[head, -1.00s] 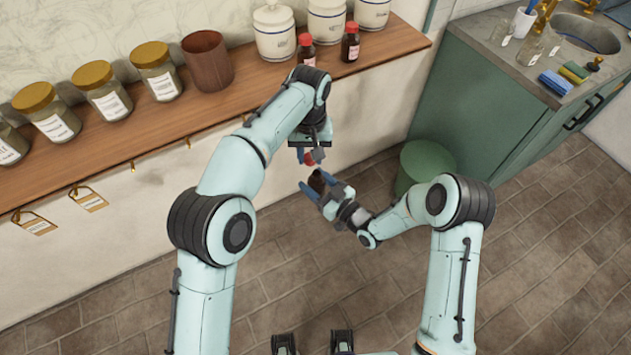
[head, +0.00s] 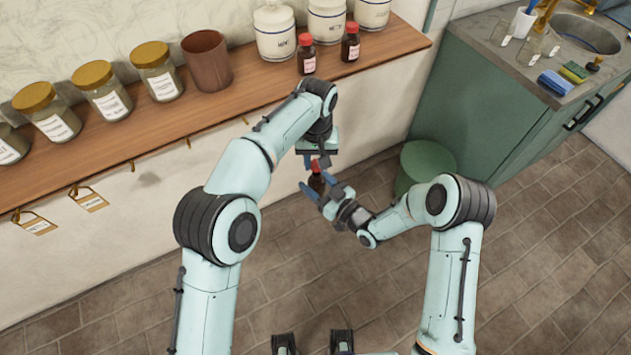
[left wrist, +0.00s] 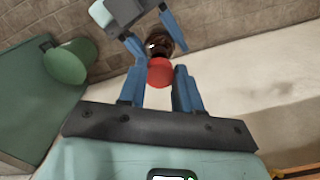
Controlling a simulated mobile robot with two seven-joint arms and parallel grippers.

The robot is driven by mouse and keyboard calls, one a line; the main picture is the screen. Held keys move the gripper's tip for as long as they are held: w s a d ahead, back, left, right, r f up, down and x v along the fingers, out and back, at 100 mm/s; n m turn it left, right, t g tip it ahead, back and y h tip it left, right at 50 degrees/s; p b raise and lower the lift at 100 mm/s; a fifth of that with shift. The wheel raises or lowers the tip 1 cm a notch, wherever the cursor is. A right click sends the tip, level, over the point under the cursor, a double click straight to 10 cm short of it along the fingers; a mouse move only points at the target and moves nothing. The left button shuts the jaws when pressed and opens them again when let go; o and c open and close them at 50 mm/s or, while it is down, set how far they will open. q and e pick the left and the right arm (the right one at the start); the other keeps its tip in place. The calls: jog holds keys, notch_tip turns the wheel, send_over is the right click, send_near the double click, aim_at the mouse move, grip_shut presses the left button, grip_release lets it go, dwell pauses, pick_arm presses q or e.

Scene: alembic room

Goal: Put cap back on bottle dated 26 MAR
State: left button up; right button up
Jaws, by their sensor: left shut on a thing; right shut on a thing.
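My left gripper (head: 313,160) is shut on a red cap (head: 318,165), pointing down in front of the shelf. My right gripper (head: 325,192) is shut on a dark brown bottle (head: 316,183), held in the air below the cap. In the left wrist view the cap (left wrist: 160,73) is between my left fingers. The bottle (left wrist: 158,43) is right behind it, between the right gripper's blue fingers. The cap is at the bottle's mouth; I cannot tell whether it is seated. No date is readable on the bottle.
Two red-capped brown bottles (head: 306,60) (head: 350,47) stand on the wooden shelf (head: 260,85), with white canisters behind. Gold-lidded jars and a brown cup (head: 206,62) stand further left. A green bin (head: 425,168) is on the floor near the green cabinet (head: 490,110).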

aim_at(317, 183)
pick_arm(q)
jog(key=shift+s+f, duration=0.1)
jog(key=shift+f, duration=0.2)
dwell(0.6)
jog(key=shift+f, duration=0.85)
jog(key=shift+f, duration=0.55)
